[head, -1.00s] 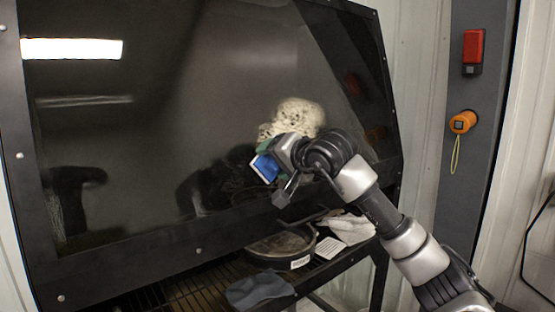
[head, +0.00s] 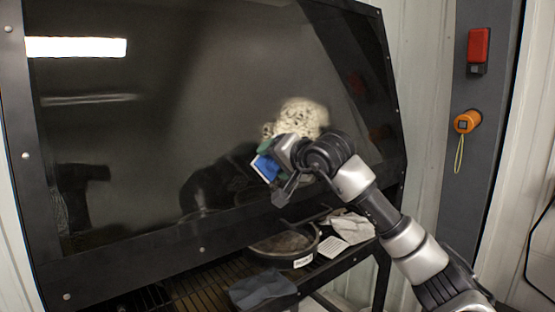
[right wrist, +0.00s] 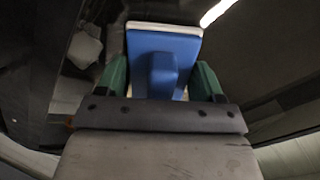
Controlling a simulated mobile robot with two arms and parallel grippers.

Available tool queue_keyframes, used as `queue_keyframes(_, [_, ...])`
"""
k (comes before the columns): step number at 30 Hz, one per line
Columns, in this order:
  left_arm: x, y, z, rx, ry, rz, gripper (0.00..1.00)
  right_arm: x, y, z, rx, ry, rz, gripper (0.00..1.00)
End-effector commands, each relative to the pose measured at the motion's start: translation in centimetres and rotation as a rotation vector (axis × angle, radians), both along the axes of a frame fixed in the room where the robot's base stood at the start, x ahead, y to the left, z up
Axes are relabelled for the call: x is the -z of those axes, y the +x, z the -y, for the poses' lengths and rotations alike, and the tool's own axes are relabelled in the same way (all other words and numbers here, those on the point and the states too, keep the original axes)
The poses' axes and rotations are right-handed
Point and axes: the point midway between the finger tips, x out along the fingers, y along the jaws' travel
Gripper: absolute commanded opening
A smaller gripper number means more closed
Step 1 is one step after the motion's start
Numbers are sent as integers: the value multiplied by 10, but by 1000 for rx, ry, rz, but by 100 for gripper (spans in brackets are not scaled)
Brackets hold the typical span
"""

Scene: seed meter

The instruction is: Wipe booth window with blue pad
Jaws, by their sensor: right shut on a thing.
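The booth window (head: 150,130) is a large dark glossy pane in a black bolted frame. A pale speckled smudge (head: 300,115) shows on its right part, just above my right gripper. My right gripper (head: 272,158) is shut on the blue pad (head: 265,168) in front of the lower right of the window. In the right wrist view the blue pad (right wrist: 164,62) has a raised block between the green fingers and a pale layer along its far edge. I cannot tell whether the pad touches the pane. My left gripper is not in view.
Below the window, a shelf with a grate (head: 195,290) holds a round dark pan (head: 283,245), a grey cloth (head: 262,288) and white crumpled material (head: 352,226). A grey post at right carries a red device (head: 478,48) and an orange device with a cord (head: 466,122).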

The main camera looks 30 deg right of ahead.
Motion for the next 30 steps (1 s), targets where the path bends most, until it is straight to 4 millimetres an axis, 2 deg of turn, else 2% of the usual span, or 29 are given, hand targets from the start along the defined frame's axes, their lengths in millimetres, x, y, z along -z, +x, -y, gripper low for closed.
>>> queue_keyframes(14, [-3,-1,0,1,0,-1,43,1,6,1,1,-1,1,45])
queue_keyframes(25, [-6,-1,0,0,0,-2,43,1,7,31,3,-1,-1,45])
queue_keyframes(30, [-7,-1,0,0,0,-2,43,1,7,37,1,0,1,45])
